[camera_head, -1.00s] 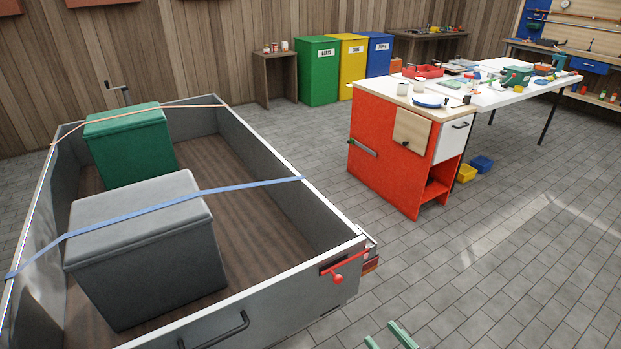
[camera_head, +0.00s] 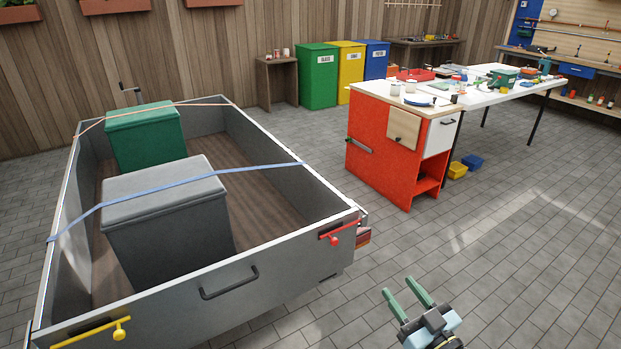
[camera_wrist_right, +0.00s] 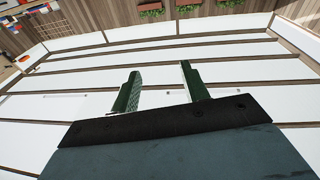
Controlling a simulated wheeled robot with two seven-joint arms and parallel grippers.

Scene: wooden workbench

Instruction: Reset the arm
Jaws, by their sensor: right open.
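My right gripper (camera_head: 408,297) is in the lower right of the head view, over the grey tiled floor. Its two green fingers are apart with nothing between them. In the right wrist view the same open fingers (camera_wrist_right: 160,88) show against white panels with brown beams and a wood-plank wall. My left gripper is not in the head view.
A grey trailer (camera_head: 285,270) fills the left, holding a green box (camera_head: 145,138) and a grey box (camera_head: 170,230) under straps. An orange cabinet (camera_head: 375,175) adjoins a cluttered white table (camera_head: 500,94). The floor (camera_head: 510,260) at right is clear.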

